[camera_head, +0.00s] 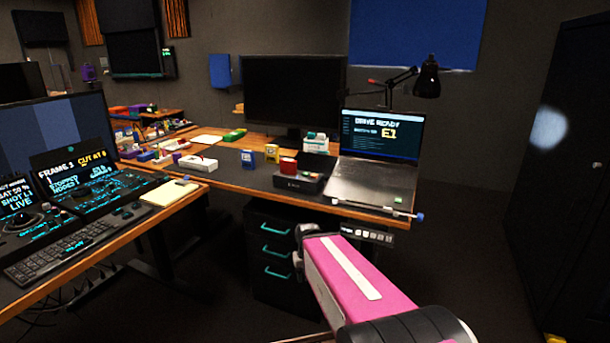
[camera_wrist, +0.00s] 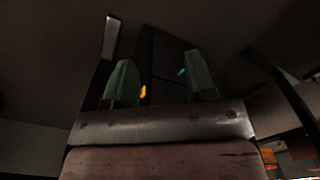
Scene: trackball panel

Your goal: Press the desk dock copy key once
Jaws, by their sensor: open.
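The dock cannot be made out there. In the head view my pink arm is low, in front of the desk; my fingers are not visible.
A laptop (camera_head: 375,150) reading "DRIVE READY" stands right of the box, under a black lamp (camera_head: 427,78). A large monitor (camera_head: 291,92) is behind. Dark drawers (camera_head: 275,262) are below the desk.

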